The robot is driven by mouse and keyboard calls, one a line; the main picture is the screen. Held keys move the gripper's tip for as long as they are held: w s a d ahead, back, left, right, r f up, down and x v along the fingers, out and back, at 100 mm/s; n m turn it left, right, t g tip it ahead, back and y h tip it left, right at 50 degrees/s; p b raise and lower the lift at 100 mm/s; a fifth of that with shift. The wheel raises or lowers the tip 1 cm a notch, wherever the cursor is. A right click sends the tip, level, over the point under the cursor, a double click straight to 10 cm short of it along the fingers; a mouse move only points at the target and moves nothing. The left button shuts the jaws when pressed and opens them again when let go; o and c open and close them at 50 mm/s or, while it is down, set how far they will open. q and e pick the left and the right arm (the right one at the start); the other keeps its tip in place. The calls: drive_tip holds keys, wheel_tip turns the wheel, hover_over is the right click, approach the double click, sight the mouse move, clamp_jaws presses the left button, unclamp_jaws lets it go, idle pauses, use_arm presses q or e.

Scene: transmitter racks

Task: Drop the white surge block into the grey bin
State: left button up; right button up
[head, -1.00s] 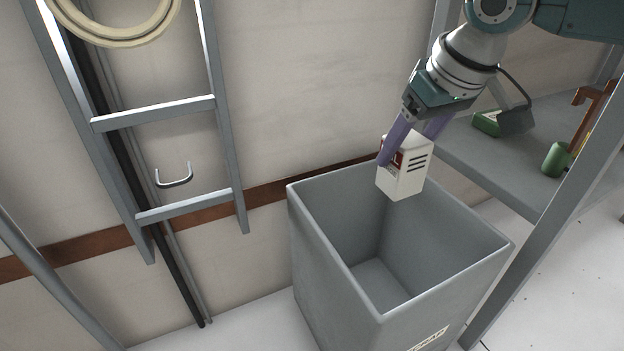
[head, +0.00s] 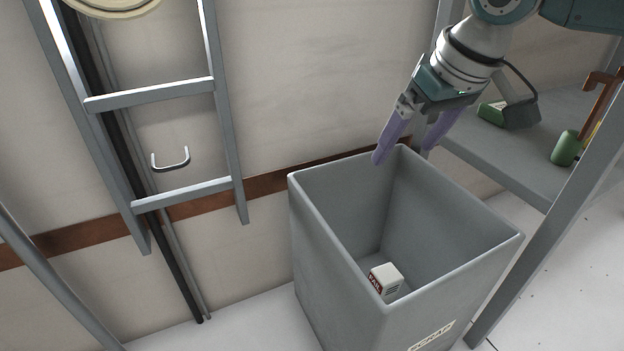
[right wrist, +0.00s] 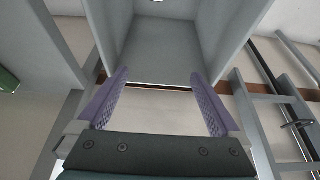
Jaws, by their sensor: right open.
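The white surge block (head: 386,279) lies on the floor of the grey bin (head: 340,258), near its front left inner wall. A red label with white lettering shows on one face of the block. The bin's front carries a label reading SCRAP. My right gripper (head: 402,156) is open and empty above the bin's back rim, its purple fingers spread. In the right wrist view the two fingers (right wrist: 162,100) stand wide apart with nothing between them, and the bin (right wrist: 172,45) shows beyond them. My left gripper is in no view.
A grey shelf (head: 500,155) at the right holds a green and grey device (head: 512,112) and a green cylinder (head: 565,149). A metal ladder (head: 150,95) stands along the wall at left. The space above the bin opening is clear.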

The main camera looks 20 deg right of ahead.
drive_tip(key=p+v, duration=0.8)
drive_tip(key=v, duration=0.2)
